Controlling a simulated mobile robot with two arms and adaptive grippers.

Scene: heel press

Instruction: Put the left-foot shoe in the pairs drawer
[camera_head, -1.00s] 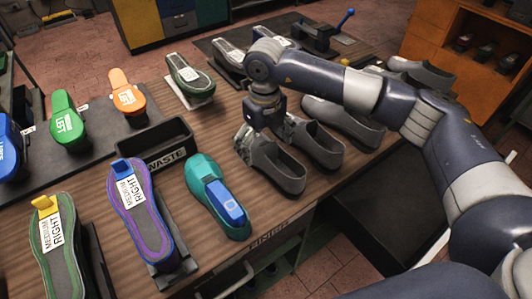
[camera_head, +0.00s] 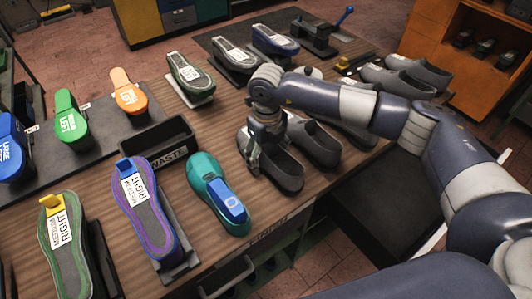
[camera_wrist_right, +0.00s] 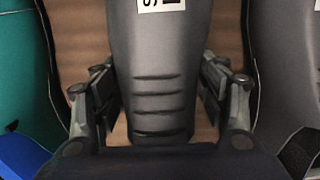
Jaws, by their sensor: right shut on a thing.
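A grey slip-on shoe (camera_head: 284,176) stands on the wooden bench, the leftmost of a grey group near the front edge. A white label (camera_wrist_right: 160,5) shows only in part, so left or right cannot be read. A dark open tray or drawer (camera_head: 390,213) juts out below the bench at the right; no name on it is readable. My left gripper is not in view.
A teal shoe with a blue piece (camera_head: 220,192) stands close left of the grasped shoe. Another grey shoe (camera_head: 322,150) stands close right. A black WASTE bin (camera_head: 157,147) and several shoe forms fill the left. An orange cabinet (camera_head: 440,48) stands behind.

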